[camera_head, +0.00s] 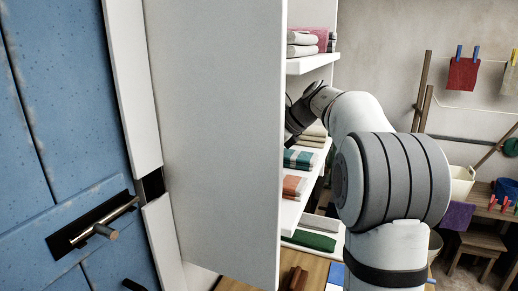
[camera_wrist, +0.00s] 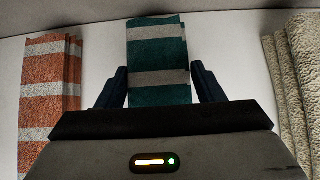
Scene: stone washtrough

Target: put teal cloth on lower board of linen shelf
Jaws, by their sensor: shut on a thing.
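The teal cloth (camera_wrist: 157,62), folded and with pale stripes, lies between the two fingers of my gripper (camera_wrist: 160,88) in the wrist view. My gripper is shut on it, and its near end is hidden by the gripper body. In the head view the teal cloth (camera_head: 299,159) appears at a board of the linen shelf (camera_head: 290,217), between an orange striped cloth (camera_head: 293,187) and beige cloths (camera_head: 312,136). My fingertips are hidden there behind the white panel. A lower board (camera_head: 300,246) shows below, with a green cloth (camera_head: 309,240) on it.
A tall white panel (camera_head: 225,140) stands left of the shelf opening, close to my arm. An upper board (camera_head: 312,64) holds pink and grey cloths (camera_head: 305,42). In the wrist view, the orange striped cloth (camera_wrist: 50,90) and a beige cloth (camera_wrist: 300,80) flank my gripper with bare board between.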

